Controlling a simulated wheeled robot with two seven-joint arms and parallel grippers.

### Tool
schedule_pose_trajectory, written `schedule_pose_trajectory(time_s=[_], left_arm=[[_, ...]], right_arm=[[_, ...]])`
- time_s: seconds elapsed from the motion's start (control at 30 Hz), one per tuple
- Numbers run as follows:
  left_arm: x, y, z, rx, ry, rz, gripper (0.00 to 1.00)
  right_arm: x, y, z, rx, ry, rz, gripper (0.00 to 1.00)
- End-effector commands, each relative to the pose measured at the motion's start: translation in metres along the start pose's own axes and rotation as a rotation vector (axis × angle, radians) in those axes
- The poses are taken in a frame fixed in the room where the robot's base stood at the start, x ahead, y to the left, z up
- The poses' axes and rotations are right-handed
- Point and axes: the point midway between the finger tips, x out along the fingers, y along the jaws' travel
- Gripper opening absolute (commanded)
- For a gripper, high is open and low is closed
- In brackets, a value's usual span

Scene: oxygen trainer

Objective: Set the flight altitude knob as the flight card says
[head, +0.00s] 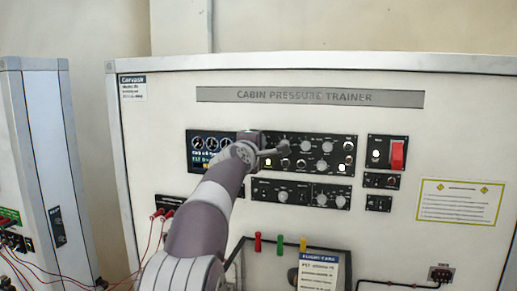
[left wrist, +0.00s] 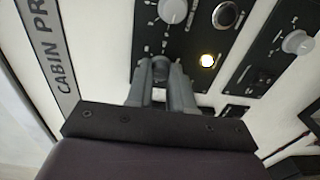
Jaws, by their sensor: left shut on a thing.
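The cabin pressure trainer panel (head: 415,120) stands upright in front of me, with a dark control block (head: 343,170) holding several grey knobs. My left gripper (head: 283,147) reaches up to the upper part of this block. In the left wrist view my left gripper (left wrist: 160,75) is shut around a small grey knob (left wrist: 160,64). Its label and pointer are hidden or too small to read, so I cannot tell its setting. The flight card (head: 318,272) is at the bottom centre, partly cut off; its small text is unreadable. My right gripper is not in view.
Beside the held knob are another grey knob (left wrist: 173,10), a round button (left wrist: 226,15) and a lit lamp (left wrist: 208,60). A red switch guard (head: 398,155) is at right. Red cables (head: 152,235) hang at lower left. A display (head: 209,146) is partly behind my left arm.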

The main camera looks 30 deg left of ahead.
Motion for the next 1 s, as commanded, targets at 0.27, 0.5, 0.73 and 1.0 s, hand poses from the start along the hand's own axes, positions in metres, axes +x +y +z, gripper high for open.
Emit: schedule_pose_trajectory(time_s=[0.27, 0.5, 0.73, 1.0], left_arm=[[0.001, -0.006, 0.001, 0.257, 0.005, -0.007, 0.00], [0.002, -0.007, 0.001, 0.485, 0.011, -0.005, 0.00], [0.002, -0.008, 0.001, 0.703, 0.017, -0.005, 0.00], [0.002, -0.009, 0.002, 0.957, 0.023, -0.004, 0.00]], right_arm=[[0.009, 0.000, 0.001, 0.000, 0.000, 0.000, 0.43], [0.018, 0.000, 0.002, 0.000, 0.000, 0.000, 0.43], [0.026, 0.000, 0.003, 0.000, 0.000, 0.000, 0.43], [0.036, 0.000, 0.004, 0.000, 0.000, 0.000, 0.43]])
